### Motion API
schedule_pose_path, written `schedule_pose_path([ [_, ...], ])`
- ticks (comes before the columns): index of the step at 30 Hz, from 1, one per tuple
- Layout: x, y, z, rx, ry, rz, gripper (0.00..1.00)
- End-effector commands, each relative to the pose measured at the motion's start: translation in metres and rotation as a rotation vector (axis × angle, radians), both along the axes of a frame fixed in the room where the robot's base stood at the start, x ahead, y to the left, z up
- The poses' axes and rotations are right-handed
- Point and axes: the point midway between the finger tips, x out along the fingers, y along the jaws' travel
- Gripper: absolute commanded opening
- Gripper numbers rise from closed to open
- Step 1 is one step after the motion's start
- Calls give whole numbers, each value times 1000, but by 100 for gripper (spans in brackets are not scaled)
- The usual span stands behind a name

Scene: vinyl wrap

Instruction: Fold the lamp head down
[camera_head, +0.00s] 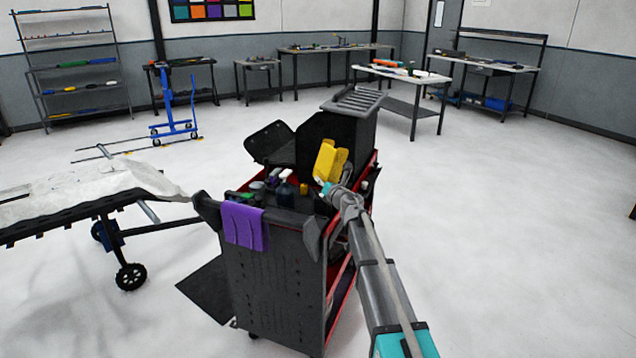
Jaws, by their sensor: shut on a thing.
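A yellow two-part object (329,161), which looks like the lamp with its head, stands tilted at the right of the cart top. My arm reaches in from the lower right, and my gripper (328,187) is at the lower end of the yellow object. The gripper is shut on it. The fingers are small and partly hidden by my wrist, so the exact grip point on the lamp does not show clearly. The hinge between the yellow parts cannot be made out.
The dark cart (270,275) holds several bottles (285,190) left of the lamp. A purple cloth (243,226) hangs on its front. A black bin (322,140) rises behind the lamp. A covered stand (90,185) is at left. The floor at right is clear.

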Motion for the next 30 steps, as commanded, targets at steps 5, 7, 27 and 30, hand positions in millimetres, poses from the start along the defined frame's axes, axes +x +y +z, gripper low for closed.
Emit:
schedule_pose_path([
  [5, 0, -2, 0, 1, 1, -10, 0],
  [7, 0, -1, 0, 1, 0, -9, 27],
  [27, -1, 5, 0, 1, 0, 0, 49],
  [30, -4, 4, 0, 1, 0, 0, 49],
])
